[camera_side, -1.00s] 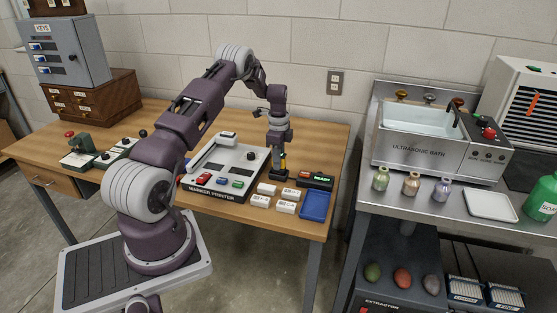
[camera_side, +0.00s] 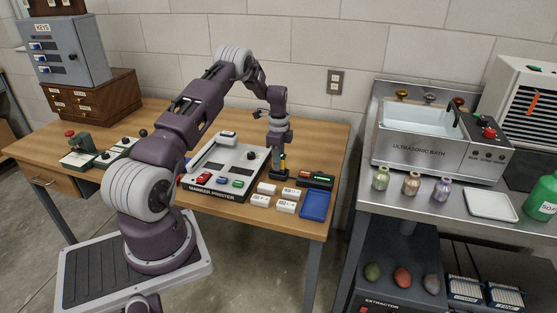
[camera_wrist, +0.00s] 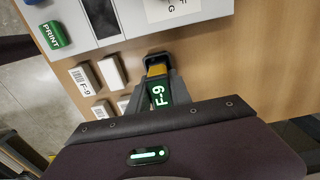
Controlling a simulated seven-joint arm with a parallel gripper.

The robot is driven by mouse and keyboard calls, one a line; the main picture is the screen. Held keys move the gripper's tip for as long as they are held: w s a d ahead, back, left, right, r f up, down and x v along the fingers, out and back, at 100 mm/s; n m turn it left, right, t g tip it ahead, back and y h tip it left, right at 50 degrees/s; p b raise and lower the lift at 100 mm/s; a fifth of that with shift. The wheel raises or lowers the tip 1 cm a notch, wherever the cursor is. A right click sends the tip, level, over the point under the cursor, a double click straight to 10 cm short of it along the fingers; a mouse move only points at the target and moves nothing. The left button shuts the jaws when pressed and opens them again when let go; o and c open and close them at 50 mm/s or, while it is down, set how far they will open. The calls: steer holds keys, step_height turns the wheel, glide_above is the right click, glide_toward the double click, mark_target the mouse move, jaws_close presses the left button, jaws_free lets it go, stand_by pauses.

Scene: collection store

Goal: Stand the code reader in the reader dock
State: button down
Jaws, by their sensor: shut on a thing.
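My gripper (camera_side: 280,155) points straight down at the right part of the wooden table, beside the marker printer. It is shut on the code reader (camera_wrist: 158,92), whose dark face shows a green "F-9" between the fingers in the wrist view. A yellow part of the reader (camera_wrist: 157,69) shows beyond the fingertips. It is at the opening of the black reader dock (camera_wrist: 156,57), which also shows at the foot of my gripper in the side view (camera_side: 278,174). The reader looks upright. I cannot tell whether it rests on the dock's floor. My fingers hide part of it.
The marker printer (camera_side: 219,187) stands to the left. Several white labelled blocks (camera_side: 287,206) lie in front of my gripper. A dark box with a green display (camera_side: 318,180) and a blue tray (camera_side: 315,206) are close on the right.

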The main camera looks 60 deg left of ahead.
steer(key=shift+f, duration=0.35)
steer(key=c, duration=1.5)
jaws_free()
steer(key=shift+o, duration=0.2)
steer(key=shift+r, duration=5.55)
